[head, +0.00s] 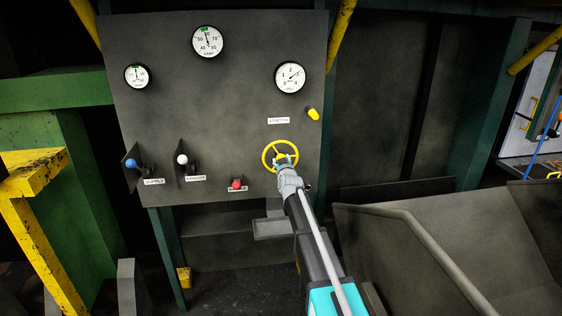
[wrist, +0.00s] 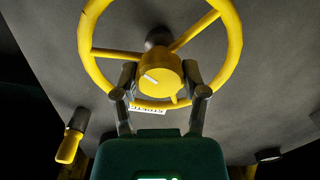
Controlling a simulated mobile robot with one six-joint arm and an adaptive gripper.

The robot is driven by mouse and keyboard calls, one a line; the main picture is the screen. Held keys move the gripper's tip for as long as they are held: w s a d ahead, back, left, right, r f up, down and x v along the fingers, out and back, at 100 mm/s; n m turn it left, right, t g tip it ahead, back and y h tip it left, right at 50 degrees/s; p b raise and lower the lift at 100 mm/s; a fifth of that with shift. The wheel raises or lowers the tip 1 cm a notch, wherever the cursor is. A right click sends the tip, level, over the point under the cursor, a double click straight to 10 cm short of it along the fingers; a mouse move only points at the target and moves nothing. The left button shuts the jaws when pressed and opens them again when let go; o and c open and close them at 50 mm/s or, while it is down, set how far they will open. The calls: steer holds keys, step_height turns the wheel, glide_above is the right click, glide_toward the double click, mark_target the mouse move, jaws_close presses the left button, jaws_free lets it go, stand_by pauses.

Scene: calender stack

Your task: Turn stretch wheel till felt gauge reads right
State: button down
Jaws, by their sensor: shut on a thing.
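The yellow stretch wheel (head: 268,150) is on the lower right of the grey panel, below a white label (head: 278,121). My gripper (head: 283,160) is at the wheel's centre. In the wrist view my gripper (wrist: 163,88) has one finger on each side of the yellow hub (wrist: 158,76), shut on it. A white mark on the hub points to the upper left. Three round gauges show: the left gauge (head: 137,77) and top gauge (head: 208,42) have green marks at the top and needles near upright; the right gauge (head: 290,77) has its needle toward the upper right. Their names are too small to read.
A yellow knob (head: 313,114) juts out above right of the wheel. A blue-knobbed lever (head: 131,163), a white-knobbed lever (head: 182,159) and a red knob (head: 236,184) line the panel's lower left. A grey sloped trough (head: 400,250) stands at right.

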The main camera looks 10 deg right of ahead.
steer(key=shift+w+r, duration=0.2)
steer(key=shift+w, duration=0.25)
steer(key=shift+c, duration=1.9)
jaws_free()
steer(key=shift+o, duration=1.3)
steer(key=shift+a+f, duration=0.1)
steer(key=shift+f, duration=0.05)
steer(key=shift+s, duration=0.1)
steer(key=shift+s, duration=0.2)
steer(key=s, duration=1.1)
steer(key=shift+s, duration=0.4)
